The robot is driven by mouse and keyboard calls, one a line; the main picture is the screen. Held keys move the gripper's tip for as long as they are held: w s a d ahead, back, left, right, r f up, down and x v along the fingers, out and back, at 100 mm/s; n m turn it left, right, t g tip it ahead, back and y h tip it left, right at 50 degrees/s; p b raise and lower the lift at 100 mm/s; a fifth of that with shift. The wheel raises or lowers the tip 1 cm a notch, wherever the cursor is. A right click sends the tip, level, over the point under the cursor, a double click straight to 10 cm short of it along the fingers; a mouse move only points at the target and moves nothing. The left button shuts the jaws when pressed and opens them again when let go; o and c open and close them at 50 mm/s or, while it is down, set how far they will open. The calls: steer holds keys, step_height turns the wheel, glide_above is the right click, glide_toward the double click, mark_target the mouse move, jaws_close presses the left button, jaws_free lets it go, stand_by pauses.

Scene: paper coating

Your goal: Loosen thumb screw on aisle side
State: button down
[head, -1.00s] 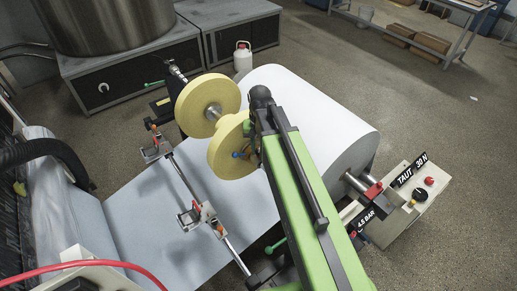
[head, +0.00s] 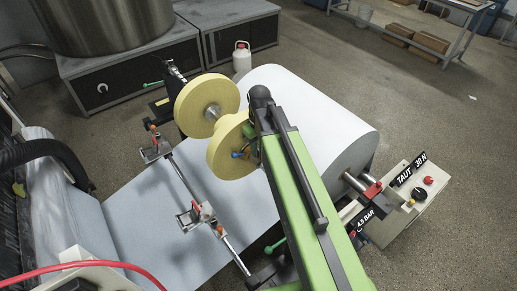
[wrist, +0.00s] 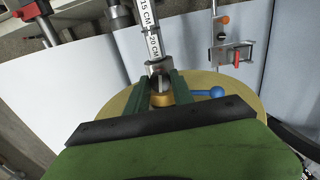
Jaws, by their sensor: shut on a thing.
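The thumb screw is a brass-coloured round knob (wrist: 160,99) in the wrist view, in front of a yellow disc. My gripper (wrist: 161,78) has its two green fingers on either side of the brass knob and is shut on it. A metal clamp piece and a scale bar (wrist: 153,45) marked 15 CM and 20 CM lie just beyond the fingertips. A lever with a blue ball end (wrist: 215,92) sticks out to the right of the knob. In the head view the near yellow disc (head: 226,158) shows beside my wrist, and my arm hides the knob.
A second yellow disc (head: 204,100) sits farther along the same shaft. The large white paper roll (head: 318,110) lies under and behind my arm. A rail with clamps (head: 187,185) crosses the white web. A control box (head: 411,213) stands at the right, with open floor beyond.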

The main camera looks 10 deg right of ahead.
stand_by(0.5)
steer(key=c, duration=1.1)
jaws_free()
step_height(320, 180, up, 18)
steer(key=p, duration=1.7)
steer(key=shift+f, duration=0.25)
